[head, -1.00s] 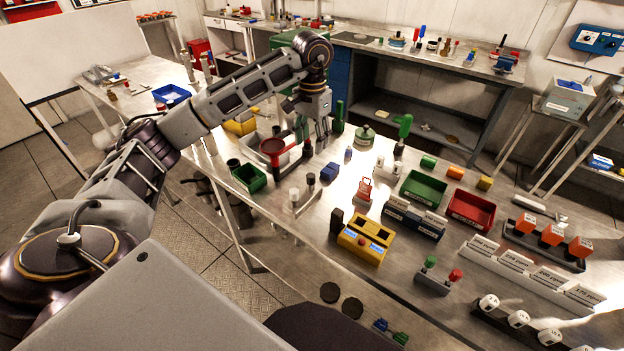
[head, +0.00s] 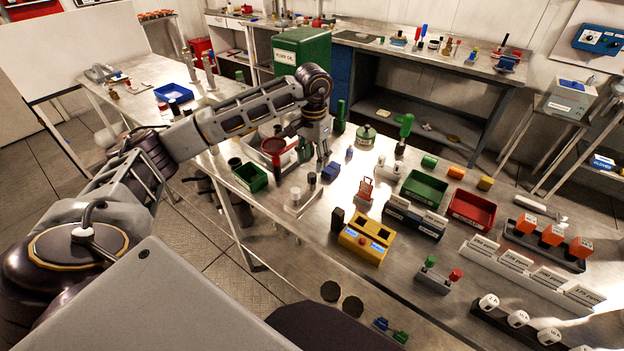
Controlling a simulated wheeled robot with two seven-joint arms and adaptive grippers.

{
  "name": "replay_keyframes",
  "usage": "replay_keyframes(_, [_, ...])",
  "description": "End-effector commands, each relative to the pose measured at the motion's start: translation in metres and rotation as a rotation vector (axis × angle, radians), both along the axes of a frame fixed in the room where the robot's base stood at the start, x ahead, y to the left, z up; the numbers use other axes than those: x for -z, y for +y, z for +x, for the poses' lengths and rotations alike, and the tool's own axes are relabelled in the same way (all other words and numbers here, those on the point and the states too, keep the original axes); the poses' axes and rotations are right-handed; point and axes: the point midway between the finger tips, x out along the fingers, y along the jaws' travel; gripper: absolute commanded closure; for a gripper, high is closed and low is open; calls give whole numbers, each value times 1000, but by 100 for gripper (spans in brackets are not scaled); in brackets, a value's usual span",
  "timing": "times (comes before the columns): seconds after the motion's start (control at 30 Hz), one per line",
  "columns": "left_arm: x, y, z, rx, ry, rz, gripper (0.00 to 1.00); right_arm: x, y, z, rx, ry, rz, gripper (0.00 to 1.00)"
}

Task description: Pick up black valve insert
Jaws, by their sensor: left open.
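A small upright black piece (head: 311,179), which looks like the black valve insert, stands in a pale holder (head: 299,205). A white piece (head: 295,194) stands beside it in the same holder. My left gripper (head: 322,156) reaches in from the left and points down over the table, behind and slightly right of the black piece and apart from it. The gripper is open and seems empty; its fingertips are small in this view. My right gripper is not in view.
A red funnel-like part (head: 274,147) and a green bin (head: 250,177) stand left of my gripper. A blue block (head: 331,172) lies just below it. A yellow box (head: 366,240), a green tray (head: 424,188) and a red tray (head: 472,209) are to the right.

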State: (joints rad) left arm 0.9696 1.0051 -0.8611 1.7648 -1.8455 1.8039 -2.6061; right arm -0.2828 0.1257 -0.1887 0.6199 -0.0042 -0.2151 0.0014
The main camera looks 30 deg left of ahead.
Motion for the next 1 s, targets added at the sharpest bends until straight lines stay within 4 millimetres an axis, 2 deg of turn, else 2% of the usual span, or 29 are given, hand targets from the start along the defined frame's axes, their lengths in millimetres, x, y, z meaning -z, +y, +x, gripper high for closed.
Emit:
replay_keyframes(0.2, [16, 0, 0, 1, 1, 0, 50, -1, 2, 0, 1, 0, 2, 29])
replay_keyframes(0.73, [22, 0, -1, 0, 1, -1, 50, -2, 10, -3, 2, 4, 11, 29])
replay_keyframes(1.0, [44, 1, -5, 0, 2, -1, 50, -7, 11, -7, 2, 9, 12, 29])
